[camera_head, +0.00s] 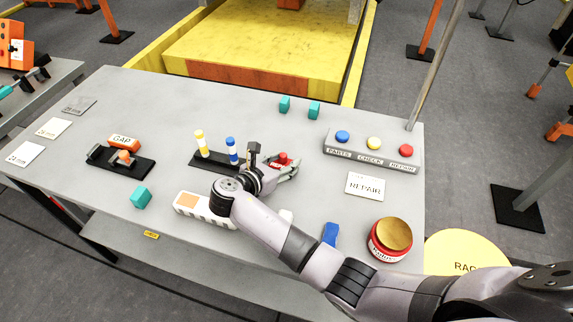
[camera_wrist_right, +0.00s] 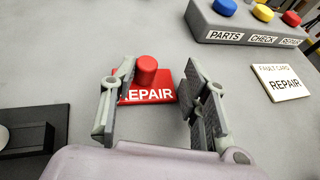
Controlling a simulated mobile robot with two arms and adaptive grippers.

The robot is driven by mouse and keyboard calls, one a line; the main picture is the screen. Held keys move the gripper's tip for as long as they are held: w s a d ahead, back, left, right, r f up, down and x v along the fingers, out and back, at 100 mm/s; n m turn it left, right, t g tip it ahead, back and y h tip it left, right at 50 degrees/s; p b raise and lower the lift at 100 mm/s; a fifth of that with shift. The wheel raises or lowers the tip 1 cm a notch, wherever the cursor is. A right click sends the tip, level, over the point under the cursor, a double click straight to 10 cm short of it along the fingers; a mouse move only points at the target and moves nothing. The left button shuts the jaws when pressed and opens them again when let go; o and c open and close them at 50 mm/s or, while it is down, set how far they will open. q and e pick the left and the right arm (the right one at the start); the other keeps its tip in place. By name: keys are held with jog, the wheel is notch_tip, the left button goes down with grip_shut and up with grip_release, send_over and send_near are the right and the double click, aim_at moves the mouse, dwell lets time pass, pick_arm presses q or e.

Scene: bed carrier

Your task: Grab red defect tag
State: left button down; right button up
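The red defect tag (camera_wrist_right: 150,92) is a flat red block with white "REPAIR" lettering and a round red knob on top. It lies on the grey table. In the head view the tag (camera_head: 283,158) shows only in part, behind my right gripper (camera_head: 284,168). In the right wrist view my right gripper (camera_wrist_right: 158,78) is open, with its two fingers on either side of the tag. The left finger overlaps the tag's left edge in the picture. I cannot tell whether either finger touches it. My left gripper is not in view.
A button box (camera_head: 372,151) and a white REPAIR card (camera_head: 365,187) lie right of the tag. A black stand (camera_head: 215,162) with yellow and blue cylinders is close on the left. A red can (camera_head: 390,240) stands at the front right. The table (camera_head: 325,95) has free room behind.

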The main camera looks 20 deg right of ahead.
jog(key=c, duration=0.6)
jog(key=shift+c, duration=0.2)
